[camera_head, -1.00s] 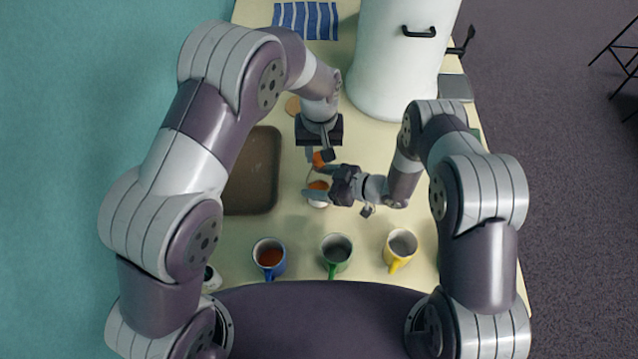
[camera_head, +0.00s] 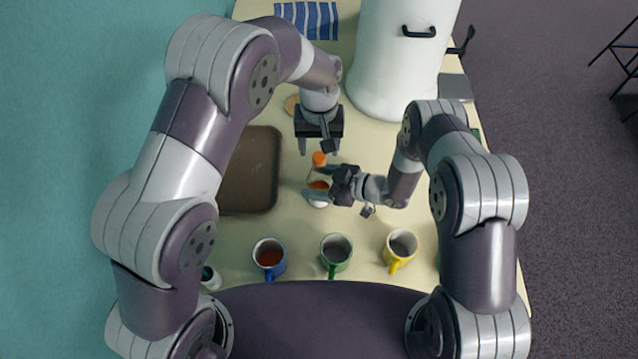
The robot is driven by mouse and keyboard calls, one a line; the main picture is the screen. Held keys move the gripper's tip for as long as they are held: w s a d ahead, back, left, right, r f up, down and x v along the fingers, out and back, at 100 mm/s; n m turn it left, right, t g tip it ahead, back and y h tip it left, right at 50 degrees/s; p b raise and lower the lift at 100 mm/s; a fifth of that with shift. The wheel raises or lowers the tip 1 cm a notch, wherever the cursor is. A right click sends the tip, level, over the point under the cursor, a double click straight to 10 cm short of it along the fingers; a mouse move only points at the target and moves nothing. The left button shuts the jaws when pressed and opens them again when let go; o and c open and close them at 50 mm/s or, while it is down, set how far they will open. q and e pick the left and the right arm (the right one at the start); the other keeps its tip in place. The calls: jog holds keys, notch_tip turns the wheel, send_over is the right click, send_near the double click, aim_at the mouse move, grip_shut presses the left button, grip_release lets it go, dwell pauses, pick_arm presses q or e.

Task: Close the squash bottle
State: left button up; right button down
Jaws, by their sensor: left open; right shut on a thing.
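The squash bottle (camera_head: 318,187) is pale, with an orange band or content, and stands on the table in the middle. Its orange cap (camera_head: 319,158) shows at the bottle's upper end. The cap appears to be on the neck, but I cannot tell how tightly it sits. My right gripper (camera_head: 311,182) is shut on the bottle's body from the right, and its fingers hide part of it. My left gripper (camera_head: 316,149) is open and empty just beyond the cap, its fingers pointing toward it and apart from it.
A brown tray (camera_head: 250,175) lies left of the bottle. Blue (camera_head: 269,255), green (camera_head: 336,255) and yellow (camera_head: 401,248) mugs stand along the near side. A large white urn (camera_head: 385,85) stands behind to the right. A striped cloth (camera_head: 308,19) lies at the far end.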

pick_arm(q)
notch_tip(320, 180, up, 9)
jog(key=shift+r, duration=0.15)
pick_arm(e)
grip_release()
jog(key=shift+s+d+r, duration=0.1)
jog(key=shift+s+d, duration=0.05)
jog(key=shift+d, duration=0.2)
pick_arm(q)
notch_tip(320, 180, down, 4)
jog(key=b, duration=0.3)
jog(key=shift+r+b, duration=0.1)
jog(key=shift+b, duration=0.3)
pick_arm(e)
jog(key=v, duration=1.2)
jog(key=shift+a+r, duration=0.1)
